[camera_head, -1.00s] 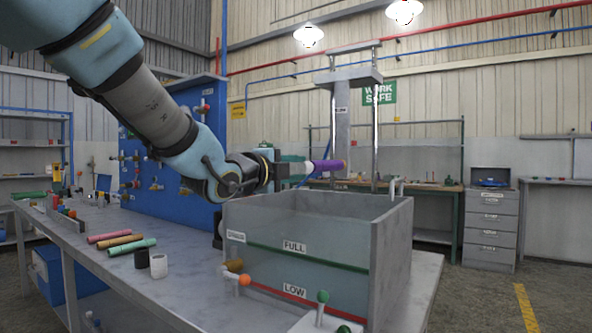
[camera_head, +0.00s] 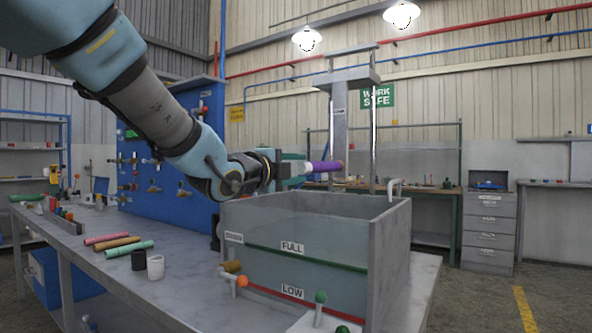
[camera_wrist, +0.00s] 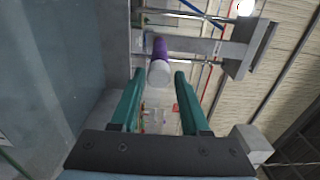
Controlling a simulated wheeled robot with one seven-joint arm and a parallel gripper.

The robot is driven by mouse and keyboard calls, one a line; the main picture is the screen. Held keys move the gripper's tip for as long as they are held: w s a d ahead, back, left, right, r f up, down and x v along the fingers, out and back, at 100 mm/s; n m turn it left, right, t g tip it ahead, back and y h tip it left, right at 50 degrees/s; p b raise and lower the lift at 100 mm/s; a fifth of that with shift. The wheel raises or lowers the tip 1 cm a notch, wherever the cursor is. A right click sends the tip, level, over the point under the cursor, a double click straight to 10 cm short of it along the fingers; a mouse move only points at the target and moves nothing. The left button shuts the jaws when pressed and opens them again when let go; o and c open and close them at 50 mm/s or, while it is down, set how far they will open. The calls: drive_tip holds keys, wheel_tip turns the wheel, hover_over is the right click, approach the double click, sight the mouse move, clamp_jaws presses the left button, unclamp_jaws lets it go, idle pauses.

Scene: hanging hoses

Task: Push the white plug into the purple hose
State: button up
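The purple hose (camera_head: 327,166) sticks out horizontally from the grey stand above the tank. It also shows in the wrist view (camera_wrist: 159,46). The white plug (camera_head: 299,168) is at the hose's near end, in line with it and touching it; how deep it sits inside cannot be told. In the wrist view the plug (camera_wrist: 159,75) shows its round white end face towards me. My gripper (camera_head: 284,169) is open, just left of the plug in the head view. In the wrist view its two teal fingers stand apart either side of the plug, with clear gaps and nothing held.
The open-topped tank (camera_head: 383,230) stands below my gripper. The grey stand (camera_head: 339,125) rises behind it. A blue panel with valves (camera_head: 150,165) is on the left.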

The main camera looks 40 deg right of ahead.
drive_tip(key=o, duration=0.3)
drive_tip(key=b+v, duration=0.1)
drive_tip(key=v, duration=1)
